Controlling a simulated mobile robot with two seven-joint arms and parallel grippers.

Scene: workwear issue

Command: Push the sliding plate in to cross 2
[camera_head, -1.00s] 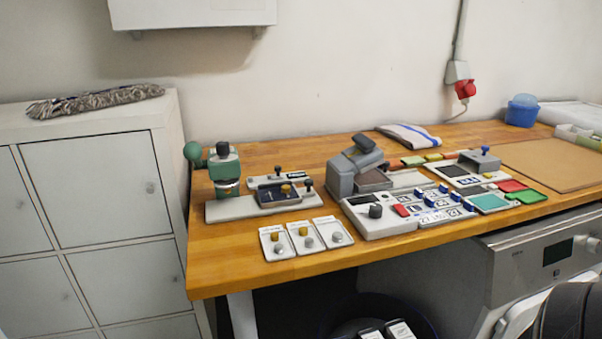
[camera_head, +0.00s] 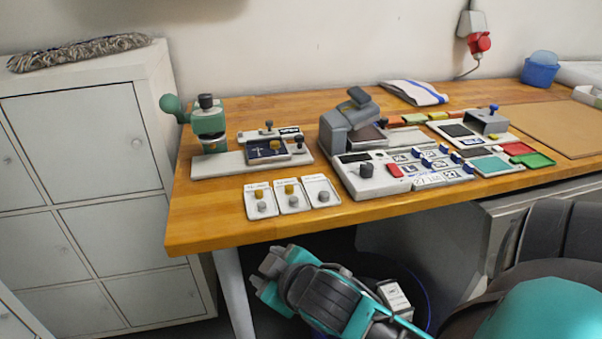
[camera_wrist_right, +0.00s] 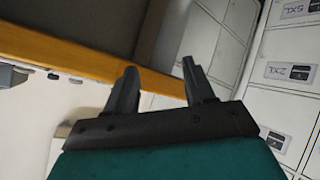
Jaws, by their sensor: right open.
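A small dark blue plate (camera_head: 266,149) with knobs sits on the pale base (camera_head: 215,167) beside the green hand press (camera_head: 208,130), on the left of the wooden table. It looks like the sliding plate. I cannot make out any cross marks on it. My right arm comes in from the lower right, its hand end (camera_head: 271,263) below the table's front edge, apart from the plate. In the right wrist view my right gripper (camera_wrist_right: 160,72) is open and empty, near a wooden edge. My left gripper is out of view.
Three small white trays (camera_head: 292,210) with knobs lie near the table's front edge (camera_head: 250,236). A grey device (camera_head: 350,130) on a panel with blue-topped pieces stands to their right. White lockers (camera_head: 90,150) stand at the left. Bare table lies front left.

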